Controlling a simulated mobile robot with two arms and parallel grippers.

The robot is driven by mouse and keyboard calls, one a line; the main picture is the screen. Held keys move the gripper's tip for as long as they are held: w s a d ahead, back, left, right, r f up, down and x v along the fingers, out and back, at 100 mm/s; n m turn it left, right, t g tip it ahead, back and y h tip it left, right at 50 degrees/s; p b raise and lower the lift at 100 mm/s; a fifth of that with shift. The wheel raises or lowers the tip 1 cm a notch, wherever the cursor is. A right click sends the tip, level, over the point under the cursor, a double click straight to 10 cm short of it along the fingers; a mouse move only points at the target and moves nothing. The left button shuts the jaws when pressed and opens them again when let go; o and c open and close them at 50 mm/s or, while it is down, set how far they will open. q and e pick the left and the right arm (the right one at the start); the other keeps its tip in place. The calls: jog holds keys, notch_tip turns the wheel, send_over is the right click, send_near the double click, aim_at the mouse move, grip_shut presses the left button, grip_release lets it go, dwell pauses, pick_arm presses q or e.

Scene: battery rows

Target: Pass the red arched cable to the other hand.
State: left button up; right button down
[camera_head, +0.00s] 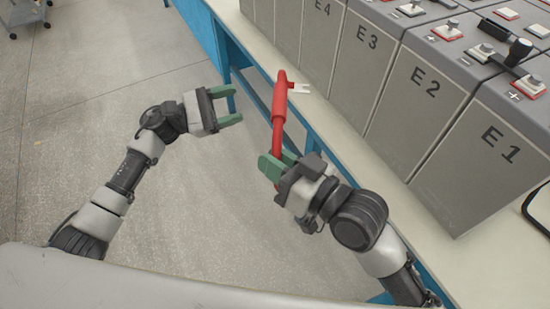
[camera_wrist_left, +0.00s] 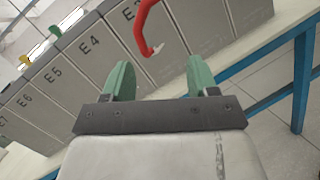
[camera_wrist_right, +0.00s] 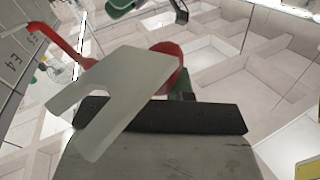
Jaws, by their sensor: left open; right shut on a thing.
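The red arched cable (camera_head: 279,104) is held in my right gripper (camera_head: 277,163), whose green fingers close on its lower part. Its upper end stands above the fingers, with a pale forked lug (camera_head: 300,89) pointing right. In the right wrist view a large pale forked lug (camera_wrist_right: 125,85) covers much of the fingers, with red cable (camera_wrist_right: 72,42) behind it. My left gripper (camera_head: 235,105) is open and empty, left of the cable and apart from it. In the left wrist view the cable (camera_wrist_left: 142,28) hangs beyond the gap between the open fingers (camera_wrist_left: 160,72).
Grey battery boxes marked E1 (camera_head: 494,160), E2 (camera_head: 418,105) and E3 (camera_head: 358,65) stand in a row on a pale bench with a blue frame (camera_head: 255,99), right of the cable. Open grey floor (camera_head: 90,105) lies to the left. A cart (camera_head: 28,15) stands far at upper left.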

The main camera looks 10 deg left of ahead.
pick_arm(q)
jog(key=a+f+n+t+y, duration=0.2)
jog(key=f+n+t+y, duration=0.15)
jog(key=f+n, duration=0.6)
jog(key=s+a+f+n+t+y, duration=0.1)
jog(key=a+f+n+t+y, duration=0.2)
jog(key=f+n, duration=0.6)
jog(key=a+f+n+t+y, duration=0.2)
jog(key=f+n+y, duration=0.3)
jog(key=f+n, duration=0.4)
jog(key=s+a+f+n+g+y, duration=0.2)
jog(key=s+f+n+y, duration=0.2)
jog(key=s+f+n, duration=0.45)
jog(key=s+f+n+g+y, duration=0.3)
jog(key=s+f+n+g, duration=0.3)
jog(key=s+f+n, duration=0.7)
jog(key=s+d+f+n+g, duration=0.1)
jog(key=s+f+n+g, duration=0.1)
jog(key=s, duration=0.9)
jog(key=s+d+f+n+g, duration=0.1)
jog(key=s+f+g, duration=0.3)
jog(key=s, duration=0.8)
notch_tip(320, 180, down, 2)
jog(key=shift+s+f+n, duration=0.15)
jog(key=shift+s+n, duration=0.05)
jog(key=shift+n, duration=0.4)
